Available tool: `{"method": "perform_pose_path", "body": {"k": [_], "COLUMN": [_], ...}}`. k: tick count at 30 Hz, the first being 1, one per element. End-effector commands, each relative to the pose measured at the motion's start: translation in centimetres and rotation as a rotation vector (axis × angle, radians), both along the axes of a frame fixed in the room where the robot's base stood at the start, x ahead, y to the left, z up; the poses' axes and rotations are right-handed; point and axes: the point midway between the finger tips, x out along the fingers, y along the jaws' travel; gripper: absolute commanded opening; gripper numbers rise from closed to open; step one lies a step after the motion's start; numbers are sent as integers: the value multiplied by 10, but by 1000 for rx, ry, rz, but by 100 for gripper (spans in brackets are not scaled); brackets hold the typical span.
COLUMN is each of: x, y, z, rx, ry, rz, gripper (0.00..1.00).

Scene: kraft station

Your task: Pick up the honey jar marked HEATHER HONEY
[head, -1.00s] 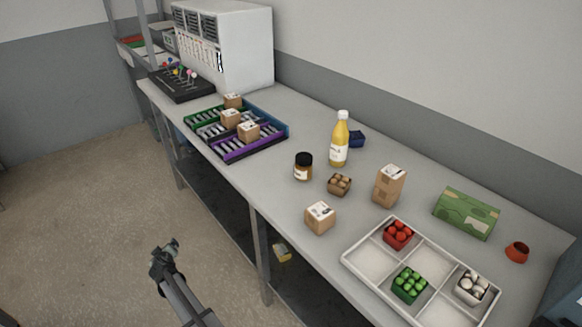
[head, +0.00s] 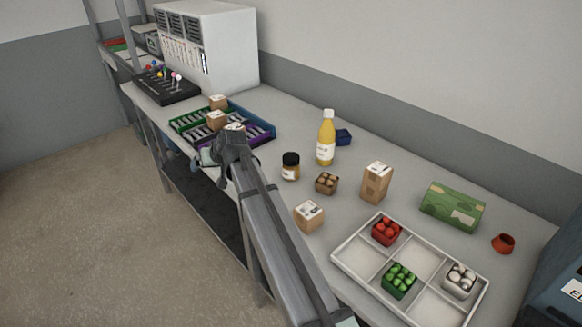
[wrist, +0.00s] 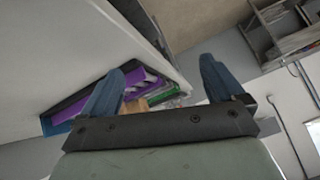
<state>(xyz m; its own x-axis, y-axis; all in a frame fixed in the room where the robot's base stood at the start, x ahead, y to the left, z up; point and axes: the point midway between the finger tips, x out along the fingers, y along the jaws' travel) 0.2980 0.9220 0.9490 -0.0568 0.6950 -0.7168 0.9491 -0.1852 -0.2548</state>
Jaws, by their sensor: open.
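The honey jar (head: 290,167) is a small amber jar with a black lid and a pale label. It stands upright on the grey table in the head view, left of the yellow bottle; its lettering is too small to read. My gripper (head: 208,158) is at the table's front edge, left of the jar and apart from it, beside the purple rack. In the wrist view my gripper (wrist: 163,78) shows two blue fingers spread wide with nothing between them. The jar is not in the wrist view.
A yellow bottle (head: 326,138) and a basket of brown items (head: 326,183) stand close to the jar. Cardboard boxes (head: 309,215) (head: 376,182) and a white divided tray (head: 347,262) lie to the right. Coloured racks (head: 262,135) with boxes are behind my gripper.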

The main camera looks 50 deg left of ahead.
Motion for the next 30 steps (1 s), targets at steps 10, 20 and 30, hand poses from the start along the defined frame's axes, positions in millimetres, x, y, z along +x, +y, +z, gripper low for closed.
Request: {"method": "perform_pose_path", "body": {"k": [10,20,30], "x": [69,106,133], "y": [-84,-135,-144], "z": [37,63,75], "rx": [-123,-233,-384], "ry": [182,289,311], "rz": [-73,-129,-243], "gripper": [95,95,95]}}
